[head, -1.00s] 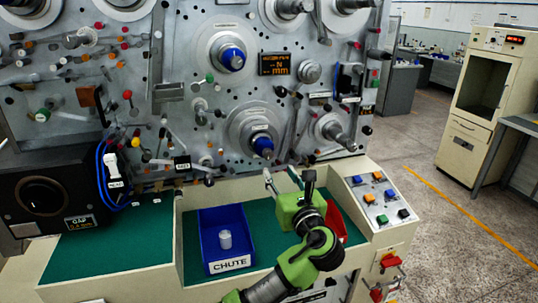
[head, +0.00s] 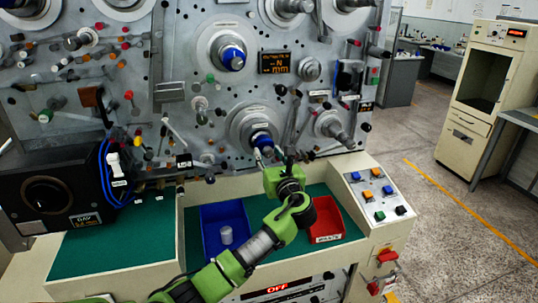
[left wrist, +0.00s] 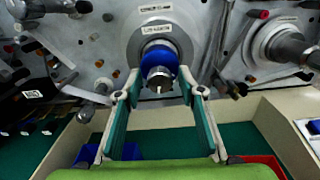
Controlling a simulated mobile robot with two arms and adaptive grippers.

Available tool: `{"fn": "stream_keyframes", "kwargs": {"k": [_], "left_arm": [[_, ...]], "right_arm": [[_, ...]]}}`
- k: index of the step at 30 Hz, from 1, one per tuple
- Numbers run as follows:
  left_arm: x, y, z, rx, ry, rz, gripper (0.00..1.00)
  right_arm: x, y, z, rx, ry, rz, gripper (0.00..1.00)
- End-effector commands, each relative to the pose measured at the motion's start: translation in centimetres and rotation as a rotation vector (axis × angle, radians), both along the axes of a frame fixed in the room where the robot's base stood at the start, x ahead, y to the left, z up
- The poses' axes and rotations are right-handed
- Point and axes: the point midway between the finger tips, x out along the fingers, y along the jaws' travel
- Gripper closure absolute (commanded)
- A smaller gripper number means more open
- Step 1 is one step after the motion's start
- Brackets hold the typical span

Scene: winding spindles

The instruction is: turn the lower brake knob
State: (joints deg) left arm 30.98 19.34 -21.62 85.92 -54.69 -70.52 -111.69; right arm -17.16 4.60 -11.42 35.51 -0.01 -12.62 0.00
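The lower brake knob (head: 262,141) is a blue cap on a round grey hub on the machine's panel. It shows near the top centre of the left wrist view (left wrist: 160,60). My left gripper (head: 270,157) is just below and in front of it in the head view. I cannot tell whether a fingertip touches the knob. Another blue knob (head: 232,58) sits higher on the panel. My right gripper is not in view.
Several pegs and levers stick out around the knob, with a grey spindle (head: 336,130) to its right. Below are a blue bin (head: 208,237) holding a light cylinder (head: 226,235), a red bin (head: 327,228) and a button console (head: 378,195).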

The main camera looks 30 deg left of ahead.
Motion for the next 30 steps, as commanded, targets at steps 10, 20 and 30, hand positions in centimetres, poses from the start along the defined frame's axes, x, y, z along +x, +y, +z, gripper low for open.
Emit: {"fn": "stream_keyframes", "kwargs": {"k": [10, 20, 30], "left_arm": [[0.0, 0.0, 0.0, -0.003, -0.003, 0.0, 1.0], [0.0, -0.1, -0.2, -0.077, -0.09, 0.0, 1.0], [0.0, -0.1, -0.3, -0.27, -0.314, 0.0, 1.0]], "right_arm": [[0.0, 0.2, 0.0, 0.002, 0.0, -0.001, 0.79], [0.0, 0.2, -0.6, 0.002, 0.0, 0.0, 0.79], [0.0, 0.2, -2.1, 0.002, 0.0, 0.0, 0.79]]}}
